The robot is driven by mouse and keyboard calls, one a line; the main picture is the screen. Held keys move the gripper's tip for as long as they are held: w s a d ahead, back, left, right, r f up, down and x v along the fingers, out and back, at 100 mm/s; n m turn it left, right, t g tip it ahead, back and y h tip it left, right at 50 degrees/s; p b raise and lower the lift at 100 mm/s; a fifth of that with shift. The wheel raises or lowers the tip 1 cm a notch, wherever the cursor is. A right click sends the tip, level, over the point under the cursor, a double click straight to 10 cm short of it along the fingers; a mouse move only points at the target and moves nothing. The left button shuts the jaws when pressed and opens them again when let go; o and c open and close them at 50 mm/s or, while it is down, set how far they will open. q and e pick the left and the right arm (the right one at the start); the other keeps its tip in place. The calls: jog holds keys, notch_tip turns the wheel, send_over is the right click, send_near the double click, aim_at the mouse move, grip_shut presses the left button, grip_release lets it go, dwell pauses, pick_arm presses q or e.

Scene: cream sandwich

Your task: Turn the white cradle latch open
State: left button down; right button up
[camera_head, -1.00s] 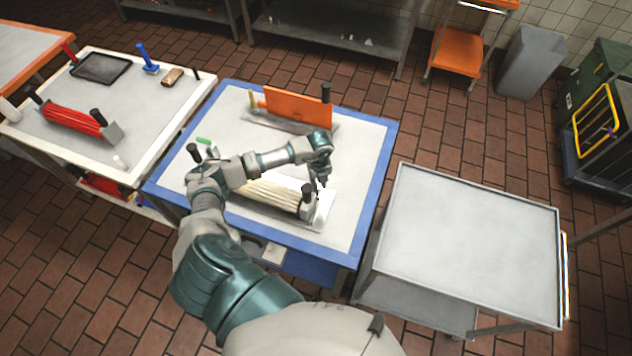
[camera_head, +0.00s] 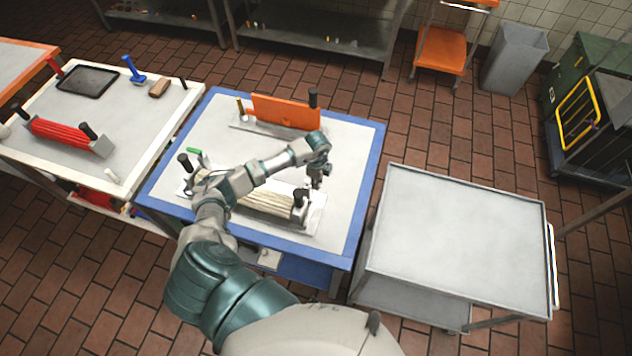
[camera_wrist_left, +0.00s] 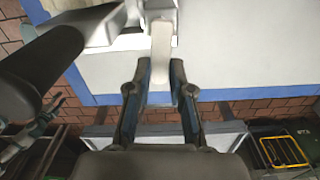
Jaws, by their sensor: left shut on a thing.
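A cream ribbed roller (camera_head: 265,203) lies in a pale cradle on the blue-edged table, with a black handle (camera_head: 300,197) standing at its right end. My left gripper (camera_head: 317,183) is just right of that handle, at the right end of the cradle. In the left wrist view, the white latch (camera_wrist_left: 161,38) is a narrow upright bar between the tips of my left gripper (camera_wrist_left: 160,72), which is shut on it. A thick black handle (camera_wrist_left: 45,60) shows to the left there. The latch is too small to make out in the head view. My right gripper is out of view.
An orange board (camera_head: 285,112) with a black handle stands at the back of the table. A green piece (camera_head: 194,151) lies at the left. A white-edged table (camera_head: 140,110) with a red roller (camera_head: 62,136) is further left. An empty grey cart (camera_head: 460,240) stands right.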

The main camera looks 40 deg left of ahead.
pick_arm(q)
jog(key=shift+w+a+n, duration=0.1)
jog(key=shift+w+n, duration=0.1)
jog(key=shift+n, duration=0.3)
jog(key=c, duration=1)
grip_release()
jog(key=shift+c, duration=0.2)
jog(key=shift+w+a, duration=0.1)
jog(key=shift+w, duration=0.05)
notch_tip(320, 180, up, 12)
jog(key=shift+f, duration=0.15)
